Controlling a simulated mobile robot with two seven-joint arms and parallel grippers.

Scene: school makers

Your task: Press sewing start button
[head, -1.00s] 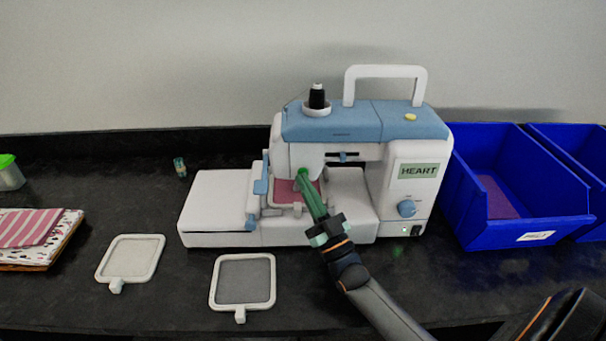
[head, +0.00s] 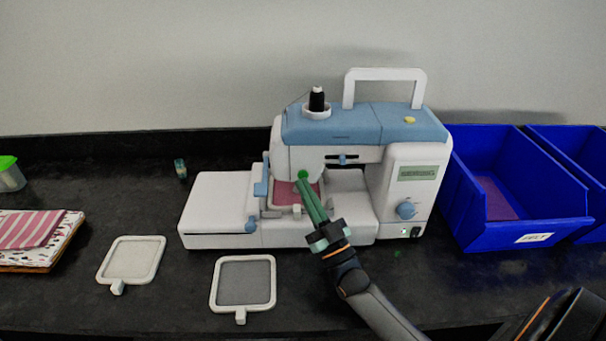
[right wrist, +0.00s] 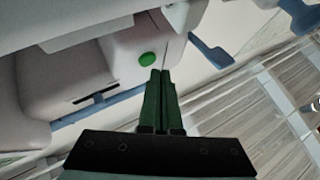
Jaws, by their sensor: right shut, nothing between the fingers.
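The white and blue sewing machine (head: 362,124) stands upright on the dark counter. Its green start button (head: 302,174) is on the front of the needle head, and it also shows in the right wrist view (right wrist: 147,59). My right gripper (head: 306,186) is shut and empty, its green fingertips at the button in the head view. In the right wrist view the fingertips (right wrist: 160,72) are just beside the button's lower right edge; I cannot tell if they touch it. The machine's screen (head: 418,173) shows small, unreadable dark content. My left gripper is not in view.
A hoop with pink fabric (head: 283,195) lies under the needle head. Two loose hoops, one pale (head: 106,276) and one grey (head: 215,291), lie in front. Blue bins (head: 531,222) stand at right, folded fabric (head: 36,232) at left.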

